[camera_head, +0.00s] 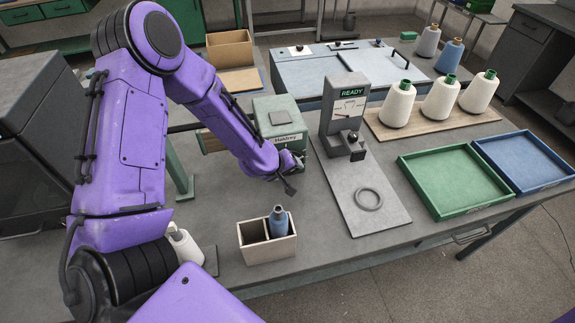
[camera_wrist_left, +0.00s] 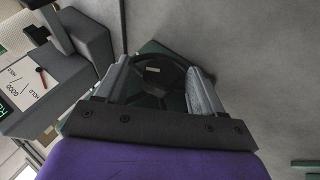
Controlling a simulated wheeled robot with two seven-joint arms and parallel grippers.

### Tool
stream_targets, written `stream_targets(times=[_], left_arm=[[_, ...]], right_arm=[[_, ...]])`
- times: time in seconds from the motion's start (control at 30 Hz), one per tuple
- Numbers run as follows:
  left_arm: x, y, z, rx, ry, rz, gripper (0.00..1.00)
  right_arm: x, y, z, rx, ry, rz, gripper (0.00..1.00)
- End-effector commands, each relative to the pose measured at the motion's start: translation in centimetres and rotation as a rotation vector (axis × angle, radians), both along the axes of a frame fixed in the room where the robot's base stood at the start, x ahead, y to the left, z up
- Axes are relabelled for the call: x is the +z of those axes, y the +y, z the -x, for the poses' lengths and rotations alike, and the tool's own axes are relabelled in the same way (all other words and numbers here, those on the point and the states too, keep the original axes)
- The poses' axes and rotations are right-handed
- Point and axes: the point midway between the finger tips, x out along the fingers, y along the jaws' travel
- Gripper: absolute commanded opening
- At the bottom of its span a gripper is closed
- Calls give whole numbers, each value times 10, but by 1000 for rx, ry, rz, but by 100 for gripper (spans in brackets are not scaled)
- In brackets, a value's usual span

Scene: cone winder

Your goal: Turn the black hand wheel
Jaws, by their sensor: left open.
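The black hand wheel (camera_wrist_left: 158,72) shows in the left wrist view, with dark spokes and a small pale label. It belongs to the green machine (camera_head: 280,118), a box on the grey table in the head view; there my gripper hides most of the wheel. My left gripper (camera_head: 292,172) is at the front of that machine. In the wrist view the left gripper's (camera_wrist_left: 160,85) two fingers are open, one on each side of the wheel. I cannot tell whether they touch its rim. My right gripper is not in view.
A grey stand (camera_head: 344,105) with a lit READY display stands right of the gripper. A flat ring (camera_head: 368,208) lies on its base. A small bin (camera_head: 267,250) with a blue bottle is in front. Green (camera_head: 455,205) and blue trays (camera_head: 525,190) lie at right.

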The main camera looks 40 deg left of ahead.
Motion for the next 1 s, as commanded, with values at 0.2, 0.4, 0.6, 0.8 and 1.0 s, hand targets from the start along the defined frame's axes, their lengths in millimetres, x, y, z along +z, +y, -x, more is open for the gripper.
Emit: stream_targets(times=[0.2,0.4,0.6,0.8,1.0], left_arm=[[-2,0,-1,1,0,1,68],[-2,0,-1,1,0,1,22],[-2,1,-1,2,-2,2,12],[-4,2,-1,6,-31,28,12],[-8,3,1,9,-114,102,12]], right_arm=[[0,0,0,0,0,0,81],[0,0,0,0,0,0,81],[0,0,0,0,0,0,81],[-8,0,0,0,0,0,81],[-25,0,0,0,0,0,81]])
